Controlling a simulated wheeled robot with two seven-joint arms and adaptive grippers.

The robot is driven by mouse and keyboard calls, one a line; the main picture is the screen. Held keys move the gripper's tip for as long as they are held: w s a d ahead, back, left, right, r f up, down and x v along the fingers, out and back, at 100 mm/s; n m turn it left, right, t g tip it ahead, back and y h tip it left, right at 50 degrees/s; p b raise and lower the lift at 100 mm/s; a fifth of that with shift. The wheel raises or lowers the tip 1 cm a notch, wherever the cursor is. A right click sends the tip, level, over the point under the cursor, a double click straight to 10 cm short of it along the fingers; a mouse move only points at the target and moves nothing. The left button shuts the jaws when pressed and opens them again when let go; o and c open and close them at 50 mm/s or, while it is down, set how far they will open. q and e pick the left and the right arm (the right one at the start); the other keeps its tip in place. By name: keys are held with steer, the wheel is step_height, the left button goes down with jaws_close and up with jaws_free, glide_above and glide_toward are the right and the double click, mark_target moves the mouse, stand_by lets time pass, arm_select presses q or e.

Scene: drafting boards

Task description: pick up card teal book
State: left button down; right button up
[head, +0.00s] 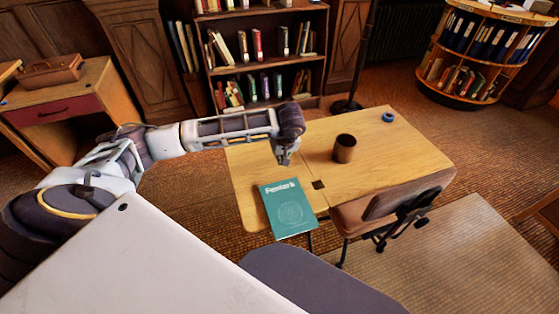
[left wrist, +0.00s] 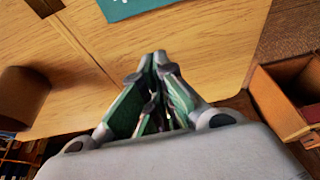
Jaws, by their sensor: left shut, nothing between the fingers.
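The teal book (head: 288,210) lies flat on the near left part of the wooden desk (head: 385,155), its near end at the desk's front edge. Its cover bears white lettering and a round pattern. A piece of the teal book also shows at the top edge of the left wrist view (left wrist: 128,6). My left gripper (head: 285,158) is over the desk, beyond the book's far edge and apart from it. In the left wrist view its fingertips (left wrist: 154,56) meet with nothing between them. My right gripper does not show.
A brown cup (head: 344,149) stands on the desk, right of my left gripper. A blue ring-shaped thing (head: 388,117) lies at the far right corner. A chair (head: 390,205) stands at the desk's front right. A bookcase (head: 265,60) is behind.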

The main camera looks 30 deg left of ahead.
arm_select(q)
steer(key=shift+v, duration=1.3)
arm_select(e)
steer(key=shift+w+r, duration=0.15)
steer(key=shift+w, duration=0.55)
